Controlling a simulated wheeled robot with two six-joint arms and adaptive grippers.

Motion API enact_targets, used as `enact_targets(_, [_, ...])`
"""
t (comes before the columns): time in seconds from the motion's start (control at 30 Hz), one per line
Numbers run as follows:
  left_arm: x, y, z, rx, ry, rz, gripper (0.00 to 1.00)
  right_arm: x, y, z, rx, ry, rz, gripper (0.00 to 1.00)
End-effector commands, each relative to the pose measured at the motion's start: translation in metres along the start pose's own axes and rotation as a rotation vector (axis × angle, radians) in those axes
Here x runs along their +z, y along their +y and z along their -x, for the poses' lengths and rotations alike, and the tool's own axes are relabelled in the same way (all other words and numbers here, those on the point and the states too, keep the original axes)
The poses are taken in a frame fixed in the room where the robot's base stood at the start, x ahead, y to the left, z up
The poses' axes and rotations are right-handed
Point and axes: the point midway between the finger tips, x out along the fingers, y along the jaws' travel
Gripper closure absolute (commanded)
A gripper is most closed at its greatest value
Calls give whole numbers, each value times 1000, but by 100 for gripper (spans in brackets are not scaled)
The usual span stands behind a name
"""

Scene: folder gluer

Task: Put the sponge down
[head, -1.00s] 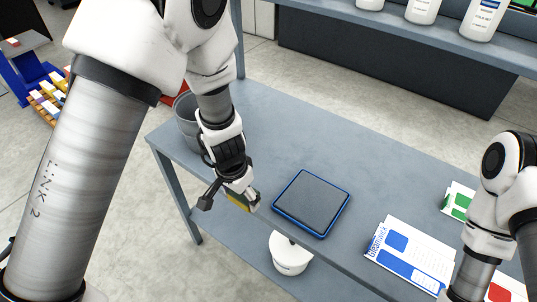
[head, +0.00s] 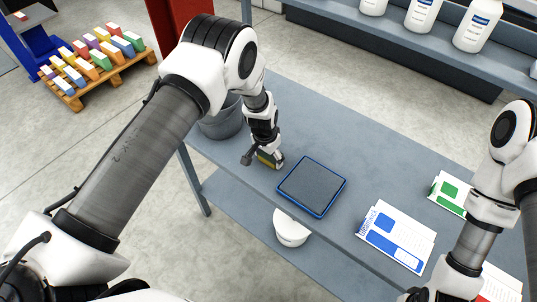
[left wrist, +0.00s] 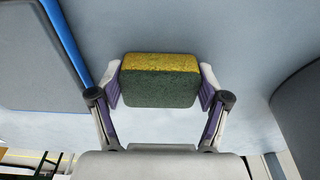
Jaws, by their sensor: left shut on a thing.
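My left gripper (head: 266,161) is shut on a yellow and dark green sponge (head: 269,156), at the front edge of the grey table, left of the blue-rimmed pad. The left wrist view shows the sponge (left wrist: 160,80) held between both fingers (left wrist: 160,88), yellow strip on the far side and green face toward me. The table surface (left wrist: 240,45) lies behind it. I cannot tell whether the sponge touches the table. My right arm comes in at the right; its gripper is out of view.
The dark pad with a blue rim (head: 312,186) lies right of the sponge. A grey bucket (head: 222,122) stands to the left. Printed cartons (head: 396,236) lie farther right. White bottles (head: 424,14) stand on the shelf above. Bare table lies behind the pad.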

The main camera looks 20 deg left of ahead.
Motion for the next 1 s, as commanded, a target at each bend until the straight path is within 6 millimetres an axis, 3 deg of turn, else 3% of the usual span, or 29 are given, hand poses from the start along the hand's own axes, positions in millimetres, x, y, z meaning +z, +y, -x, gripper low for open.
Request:
enact_targets(0.1, [1, 0, -4, 0, 0, 0, 57, 0, 0, -4, 0, 0, 0, 60])
enact_targets(0.13, [0, 0, -3, 0, 0, 0, 17, 0, 0, -3, 0, 0, 0, 60])
enact_targets(0.2, [0, 0, -2, 0, 0, 0, 0, 0, 0, -2, 0, 0, 0, 60])
enact_targets(0.63, [-1, 0, 5, -1, 1, -1, 0, 0, 0, -2, 0, 0, 0, 60])
enact_targets(0.77, [-1, 0, 29, -2, 3, -1, 0, 0, 0, -9, 0, 0, 0, 60])
enact_targets(1.0, [0, 0, 90, -2, 4, -1, 0, 0, 0, -23, 0, 0, 0, 60])
